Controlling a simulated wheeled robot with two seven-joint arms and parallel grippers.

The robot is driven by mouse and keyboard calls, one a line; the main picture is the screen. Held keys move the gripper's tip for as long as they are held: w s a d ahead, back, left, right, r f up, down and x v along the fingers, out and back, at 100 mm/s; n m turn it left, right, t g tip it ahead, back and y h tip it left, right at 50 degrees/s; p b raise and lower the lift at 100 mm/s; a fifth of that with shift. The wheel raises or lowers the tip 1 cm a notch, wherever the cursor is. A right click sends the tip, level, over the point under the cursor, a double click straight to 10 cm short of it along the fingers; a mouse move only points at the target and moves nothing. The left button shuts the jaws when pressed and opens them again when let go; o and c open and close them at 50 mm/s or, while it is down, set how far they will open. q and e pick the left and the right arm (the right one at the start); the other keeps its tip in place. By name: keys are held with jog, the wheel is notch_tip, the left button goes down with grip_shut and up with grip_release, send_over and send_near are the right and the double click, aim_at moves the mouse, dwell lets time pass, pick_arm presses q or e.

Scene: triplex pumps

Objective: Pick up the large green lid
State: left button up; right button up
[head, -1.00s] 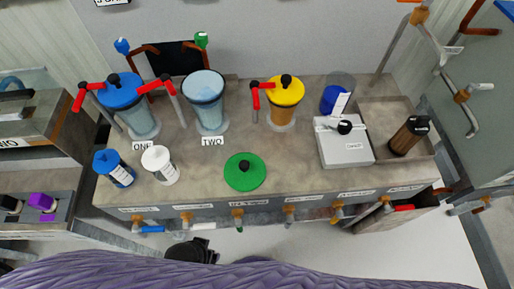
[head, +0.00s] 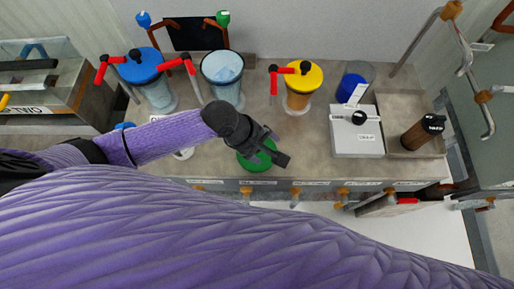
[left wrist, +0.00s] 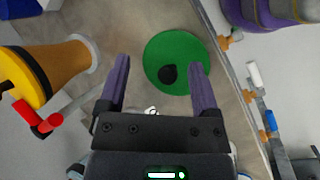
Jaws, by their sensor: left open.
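The large green lid (head: 257,164) lies flat near the front edge of the grey worktop. My left gripper (head: 268,153) is above it and hides part of it in the head view. In the left wrist view the green lid (left wrist: 178,48) shows beyond and between the open fingers of my left gripper (left wrist: 158,70), with its black knob (left wrist: 167,73) nearer the right finger. Nothing is between the fingers, and I cannot tell how high they are above the lid. My right gripper is not in view.
The open tank (head: 222,70), blue-lidded tank (head: 150,75) and yellow-lidded tank (head: 302,82) stand behind the lid. A white scale (head: 357,140) and a brown bottle (head: 420,132) are to the right. Orange valves (head: 295,191) line the front edge. Worktop right of the lid is clear.

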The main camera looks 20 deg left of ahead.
aim_at(266, 164)
pick_arm(q)
jog(key=w+a+r+n+g, duration=0.1)
jog(key=w+a+r+n, duration=0.1)
jog(key=a+n, duration=0.55)
jog(key=shift+n+y, duration=0.4)
jog(key=shift+n, duration=0.45)
jog(key=b+x, duration=0.1)
jog(key=x, duration=0.2)
jog(key=d+b+x, duration=0.1)
jog(key=b+x, duration=0.1)
jog(key=x, duration=0.1)
jog(key=b+x, duration=0.1)
jog(key=x, duration=0.3)
jog(key=shift+s+d+r+b, duration=0.1)
jog(key=shift+s+d+b, duration=0.1)
jog(key=shift+s+b, duration=0.2)
jog(key=shift+r, duration=0.1)
jog(key=shift+c, duration=0.4)
grip_shut()
